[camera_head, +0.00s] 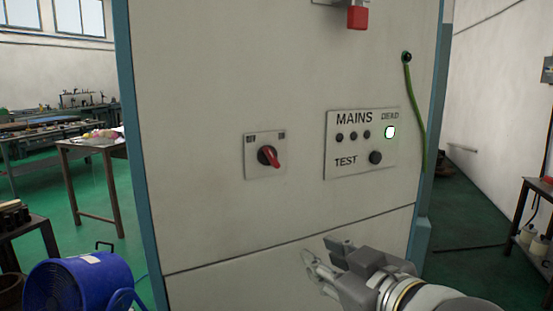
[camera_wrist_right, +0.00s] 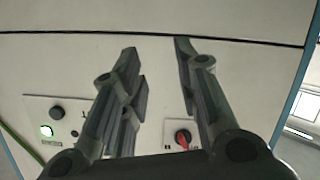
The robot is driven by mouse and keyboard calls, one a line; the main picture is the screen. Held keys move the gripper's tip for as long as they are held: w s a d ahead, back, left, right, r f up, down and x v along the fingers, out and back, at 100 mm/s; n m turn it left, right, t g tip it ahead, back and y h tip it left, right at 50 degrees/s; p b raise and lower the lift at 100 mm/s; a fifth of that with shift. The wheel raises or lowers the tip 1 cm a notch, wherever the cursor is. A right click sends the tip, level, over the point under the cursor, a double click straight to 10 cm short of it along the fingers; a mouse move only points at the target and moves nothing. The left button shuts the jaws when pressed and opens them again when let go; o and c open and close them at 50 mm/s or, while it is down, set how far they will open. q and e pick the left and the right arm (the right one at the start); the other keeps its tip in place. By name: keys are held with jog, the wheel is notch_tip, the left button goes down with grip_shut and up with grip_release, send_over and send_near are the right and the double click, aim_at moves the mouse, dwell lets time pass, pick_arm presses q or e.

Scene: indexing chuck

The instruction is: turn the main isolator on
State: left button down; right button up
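The main isolator (camera_head: 268,156) is a red rotary handle on a black boss, on a small pale plate on the cabinet front. Its red handle points down and to the right in the head view. In the right wrist view the isolator (camera_wrist_right: 183,138) shows near the right finger. My right gripper (camera_head: 328,253) is open and empty, below and to the right of the isolator in the head view, apart from it. Its two fingers also show spread in the wrist view (camera_wrist_right: 158,50). My left gripper is not in view.
A MAINS panel (camera_head: 350,175) with a TEST knob and a lit DEAD lamp (camera_head: 390,132) is right of the isolator. A blue drum fan (camera_head: 85,285) stands lower left.

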aim_at(273, 157)
jog(key=s+a+r+n+t+y, duration=0.1)
jog(key=s+a+r+n, duration=0.15)
jog(key=r, duration=0.55)
jog(key=s+a+r+n+t+y, duration=0.1)
jog(key=s+r, duration=0.2)
jog(key=r, duration=0.4)
jog(key=p+x, duration=0.6)
jog(key=p, duration=0.1)
jog(key=p+x, duration=0.4)
jog(key=shift+w+d+r, duration=0.2)
jog(key=shift+d+r, duration=0.05)
jog(key=shift+w+a, duration=0.15)
jog(key=shift+w, duration=0.2)
grip_shut()
